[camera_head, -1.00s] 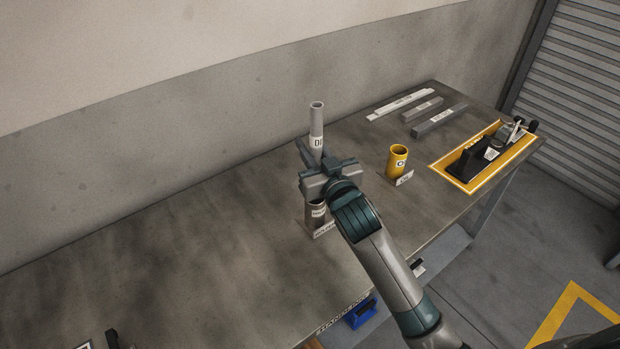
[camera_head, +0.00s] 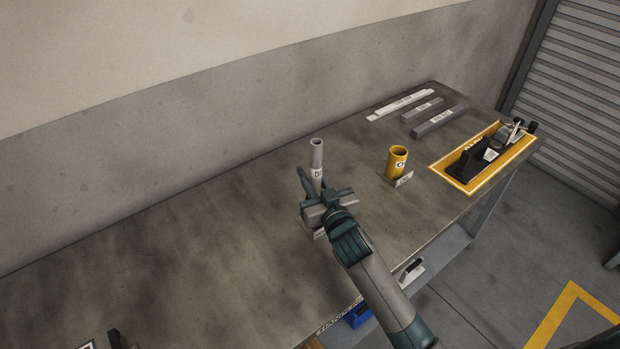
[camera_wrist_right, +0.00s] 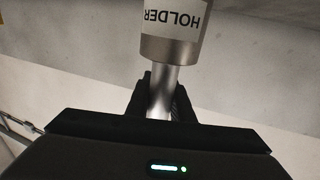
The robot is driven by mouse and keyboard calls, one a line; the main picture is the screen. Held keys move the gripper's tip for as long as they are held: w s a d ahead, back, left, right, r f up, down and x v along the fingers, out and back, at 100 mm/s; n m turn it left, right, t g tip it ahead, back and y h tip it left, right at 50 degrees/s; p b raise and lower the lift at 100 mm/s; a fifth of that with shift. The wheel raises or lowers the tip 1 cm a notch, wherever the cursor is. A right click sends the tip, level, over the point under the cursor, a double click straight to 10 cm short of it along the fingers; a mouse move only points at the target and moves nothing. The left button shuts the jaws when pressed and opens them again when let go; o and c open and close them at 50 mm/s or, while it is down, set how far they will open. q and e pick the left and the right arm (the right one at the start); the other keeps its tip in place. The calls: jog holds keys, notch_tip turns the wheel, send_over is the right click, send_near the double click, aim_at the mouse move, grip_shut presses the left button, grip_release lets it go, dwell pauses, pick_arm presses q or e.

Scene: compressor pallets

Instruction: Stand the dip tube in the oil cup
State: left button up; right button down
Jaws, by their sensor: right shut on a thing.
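The dip tube (camera_head: 316,155), grey with a white label, stands upright in the head view. My right gripper (camera_head: 315,188) is shut on it below the label. The wrist view shows the tube (camera_wrist_right: 162,85) running from my jaws to the rim of the holder (camera_wrist_right: 172,40); its end is out of sight there, apparently inside the holder. In the head view my gripper mostly hides the holder. The oil cup (camera_head: 397,163) is a yellow, open-topped cylinder standing upright, to the right of my gripper and apart from it. My left gripper is not in view.
A small card (camera_head: 404,179) stands before the oil cup. A yellow-edged tray (camera_head: 455,182) with a dark fixture (camera_head: 470,161) lies at the right. Several bars (camera_head: 438,122) lie at the back right. The left of the table (camera_head: 180,250) is mostly clear.

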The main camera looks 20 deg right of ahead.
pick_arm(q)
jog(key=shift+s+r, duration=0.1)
pick_arm(e)
jog(key=shift+f, duration=1)
jog(key=c, duration=1.6)
grip_release()
jog(key=shift+o, duration=0.2)
jog(key=shift+r, duration=0.1)
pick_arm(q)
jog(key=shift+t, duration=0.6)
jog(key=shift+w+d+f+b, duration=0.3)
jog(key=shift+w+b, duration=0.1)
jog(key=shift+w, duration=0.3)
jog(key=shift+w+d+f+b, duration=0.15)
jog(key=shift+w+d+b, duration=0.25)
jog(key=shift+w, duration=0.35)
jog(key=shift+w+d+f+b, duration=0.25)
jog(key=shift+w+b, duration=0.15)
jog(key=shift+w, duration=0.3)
pick_arm(e)
jog(key=s+d, duration=0.1)
jog(key=s, duration=1.1)
